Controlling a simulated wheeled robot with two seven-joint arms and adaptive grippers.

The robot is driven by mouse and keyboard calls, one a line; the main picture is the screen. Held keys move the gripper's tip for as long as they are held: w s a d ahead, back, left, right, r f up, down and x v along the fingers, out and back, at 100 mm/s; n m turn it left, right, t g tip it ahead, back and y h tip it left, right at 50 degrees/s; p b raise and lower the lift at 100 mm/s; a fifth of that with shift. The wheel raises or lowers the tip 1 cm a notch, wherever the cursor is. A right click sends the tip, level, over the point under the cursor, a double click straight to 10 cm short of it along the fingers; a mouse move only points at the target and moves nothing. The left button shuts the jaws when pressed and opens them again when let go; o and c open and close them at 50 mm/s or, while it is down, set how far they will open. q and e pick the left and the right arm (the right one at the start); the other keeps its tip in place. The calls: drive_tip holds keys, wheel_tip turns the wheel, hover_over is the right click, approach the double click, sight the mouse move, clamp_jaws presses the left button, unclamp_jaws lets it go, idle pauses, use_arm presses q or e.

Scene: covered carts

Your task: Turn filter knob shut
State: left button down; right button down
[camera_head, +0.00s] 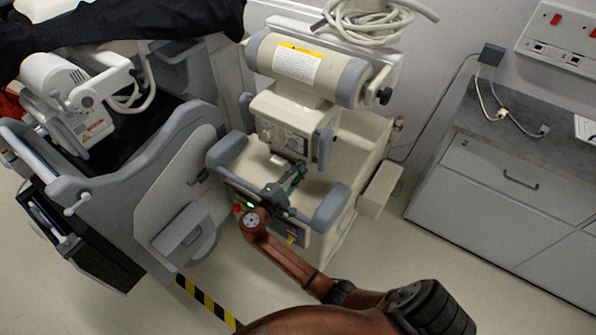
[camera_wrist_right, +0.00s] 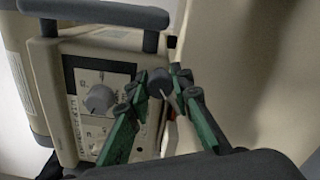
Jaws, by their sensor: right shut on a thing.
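The beige cart unit (camera_head: 375,145) stands in the middle of the head view. Its front panel (camera_head: 284,134) carries knobs. In the right wrist view, a light grey pointer knob (camera_wrist_right: 100,98) sits on that panel, left of my fingers and apart from them. My right gripper (camera_head: 300,170) reaches the panel's right lower side. In the right wrist view my green-fingered right gripper (camera_wrist_right: 160,88) is shut on a small dark round knob (camera_wrist_right: 158,81) beside the panel, which I take to be the filter knob. The fingers partly hide it. My left gripper is not in view.
A grey cart (camera_head: 180,165) with a black cover (camera_head: 120,20) stands at left. Padded grey handles (camera_head: 332,207) flank my right arm. A grey cabinet (camera_head: 500,200) stands at right. Floor between unit and cabinet is clear.

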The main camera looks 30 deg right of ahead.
drive_tip(key=shift+f+m+b, duration=0.1)
drive_tip(key=shift+m+b, duration=0.25)
drive_tip(key=shift+m, duration=0.45)
drive_tip(key=c, duration=1.7)
unclamp_jaws()
drive_tip(key=v, duration=1.2)
drive_tip(key=shift+s, duration=0.1)
